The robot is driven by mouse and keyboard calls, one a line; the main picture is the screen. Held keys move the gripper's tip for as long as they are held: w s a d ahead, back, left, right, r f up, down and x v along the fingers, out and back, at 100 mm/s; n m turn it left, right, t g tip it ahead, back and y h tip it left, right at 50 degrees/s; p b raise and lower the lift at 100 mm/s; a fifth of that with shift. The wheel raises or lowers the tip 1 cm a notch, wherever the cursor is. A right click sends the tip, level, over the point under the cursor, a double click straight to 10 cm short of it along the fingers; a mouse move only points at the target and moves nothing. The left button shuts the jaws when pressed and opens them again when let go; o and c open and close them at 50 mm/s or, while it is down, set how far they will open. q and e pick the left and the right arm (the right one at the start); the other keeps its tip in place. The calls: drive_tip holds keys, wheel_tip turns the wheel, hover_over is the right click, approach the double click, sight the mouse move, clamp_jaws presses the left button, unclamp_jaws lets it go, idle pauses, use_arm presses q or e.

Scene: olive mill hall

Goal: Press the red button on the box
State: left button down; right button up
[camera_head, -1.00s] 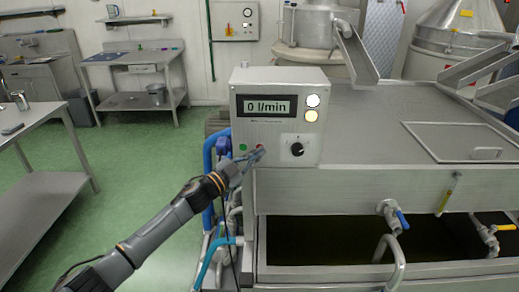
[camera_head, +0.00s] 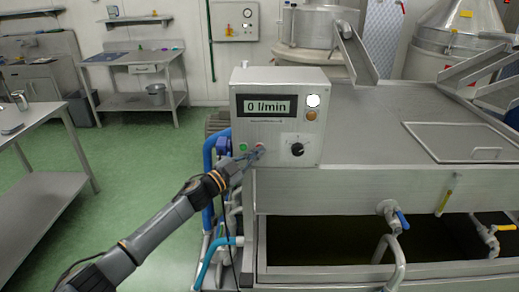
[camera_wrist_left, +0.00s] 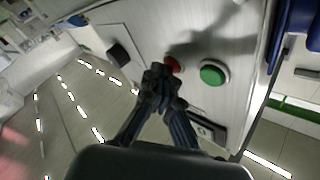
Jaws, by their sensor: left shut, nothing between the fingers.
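The grey control box (camera_head: 276,84) stands on the left front corner of the steel machine. Its display reads "0 l/min". The red button (camera_head: 260,147) is low on its front, partly hidden by my left gripper (camera_head: 256,154). In the left wrist view the red button (camera_wrist_left: 174,64) shows just beyond the shut, empty fingertips (camera_wrist_left: 158,75), which overlap its edge. Whether they touch it I cannot tell. The green button (camera_wrist_left: 213,73) is beside it, clear of the fingers. My right gripper is not in view.
A black knob (camera_head: 297,149) sits right of the buttons. Above it are a white lamp (camera_head: 313,100) and a dull amber lamp (camera_head: 311,115). Blue pipes (camera_head: 208,155) run down left of the box. The green floor at left is open, beside a steel table (camera_head: 40,120).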

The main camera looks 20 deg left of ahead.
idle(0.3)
use_arm(q)
drive_tip(key=shift+s+d+p, duration=0.2)
drive_tip(key=shift+s+p, duration=0.3)
drive_tip(key=shift+s, duration=0.25)
drive_tip(key=s+p, duration=0.1)
drive_tip(key=s, duration=0.1)
drive_tip(key=s+d+p, duration=0.1)
drive_tip(key=s, duration=0.1)
drive_tip(key=shift+s+d, duration=0.2)
drive_tip(key=shift+s, duration=0.2)
idle(0.3)
